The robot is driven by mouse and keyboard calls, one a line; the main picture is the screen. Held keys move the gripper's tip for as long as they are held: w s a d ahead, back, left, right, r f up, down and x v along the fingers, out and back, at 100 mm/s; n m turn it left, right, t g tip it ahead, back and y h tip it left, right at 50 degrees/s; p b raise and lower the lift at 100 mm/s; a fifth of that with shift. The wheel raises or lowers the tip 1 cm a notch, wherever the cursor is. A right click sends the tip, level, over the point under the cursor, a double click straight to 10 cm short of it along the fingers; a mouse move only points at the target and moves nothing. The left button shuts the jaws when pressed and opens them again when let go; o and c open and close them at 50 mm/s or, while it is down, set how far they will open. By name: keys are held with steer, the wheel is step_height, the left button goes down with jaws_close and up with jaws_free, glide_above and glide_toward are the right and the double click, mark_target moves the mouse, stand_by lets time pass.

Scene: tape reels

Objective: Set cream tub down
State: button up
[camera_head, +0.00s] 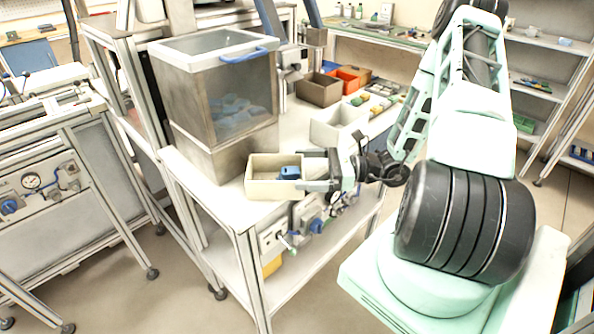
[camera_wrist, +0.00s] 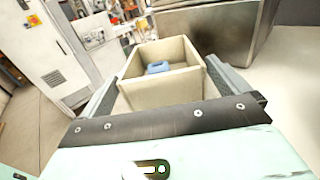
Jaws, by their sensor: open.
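The cream tub (camera_head: 262,188) is an open rectangular box with a blue item (camera_head: 290,172) inside. It is upright at the front edge of the white bench (camera_head: 205,195). I cannot tell whether its whole base rests on the bench top. My gripper (camera_head: 304,170) reaches in from the right, with its jaws open and one finger along each side of the tub. In the wrist view, the tub (camera_wrist: 158,93) lies between the two grey fingers (camera_wrist: 160,78). Any small gap between fingers and walls is hard to make out.
A large clear bin (camera_head: 190,95) with blue contents stands behind the tub on the left. A white tub (camera_head: 338,122), a brown box (camera_head: 318,90) and an orange box (camera_head: 346,82) are farther back on the bench. Some bare bench top lies left of the tub.

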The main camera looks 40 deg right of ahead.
steer(key=b+v, duration=0.2)
steer(key=v, duration=0.7)
steer(key=shift+s+d, duration=0.15)
steer(key=shift+s, duration=0.05)
